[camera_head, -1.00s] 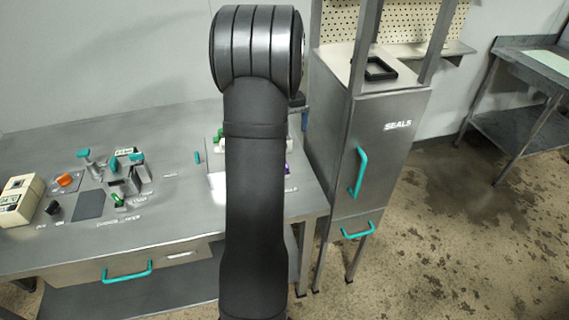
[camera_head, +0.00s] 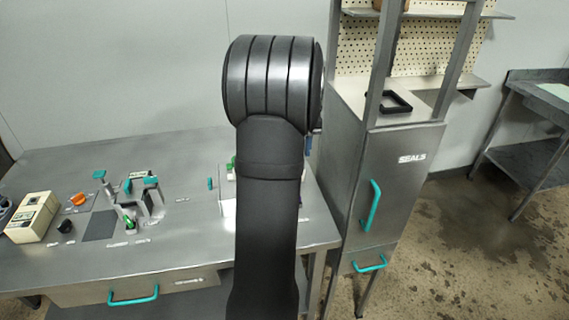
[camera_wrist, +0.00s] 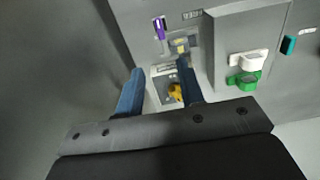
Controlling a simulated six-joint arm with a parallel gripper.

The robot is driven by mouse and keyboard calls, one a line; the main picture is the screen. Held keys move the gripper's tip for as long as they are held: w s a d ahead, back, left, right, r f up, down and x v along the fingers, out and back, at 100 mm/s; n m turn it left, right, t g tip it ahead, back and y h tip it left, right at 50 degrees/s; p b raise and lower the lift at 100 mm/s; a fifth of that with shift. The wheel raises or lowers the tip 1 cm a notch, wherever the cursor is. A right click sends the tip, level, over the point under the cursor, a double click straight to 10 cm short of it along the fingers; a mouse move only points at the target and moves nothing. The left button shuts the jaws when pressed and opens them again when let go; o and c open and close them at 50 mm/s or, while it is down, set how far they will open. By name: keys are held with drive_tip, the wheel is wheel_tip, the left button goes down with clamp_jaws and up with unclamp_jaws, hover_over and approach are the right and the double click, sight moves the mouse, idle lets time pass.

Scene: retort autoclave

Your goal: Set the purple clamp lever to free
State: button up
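The purple clamp lever (camera_wrist: 159,28) shows in the wrist view, upper middle, as a small upright purple handle with a pale end, beside a small grey fitting with yellowish parts (camera_wrist: 180,45). My gripper (camera_wrist: 158,75) is open, its two blue fingers apart with nothing held between them. In the picture the lever lies beyond the fingertips, and it is not touched. In the head view my arm hides the lever, and I cannot make out my gripper there.
A yellow object (camera_wrist: 175,92) on a pale plate shows between the fingers. The bench's left part carries teal levers (camera_head: 128,186) and an orange knob (camera_head: 77,199). The SEALS cabinet (camera_head: 400,190) stands right.

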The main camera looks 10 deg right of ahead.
wheel_tip(320, 180, down, 16)
drive_tip(key=shift+f, duration=0.25)
drive_tip(key=shift+c, duration=0.2)
clamp_jaws()
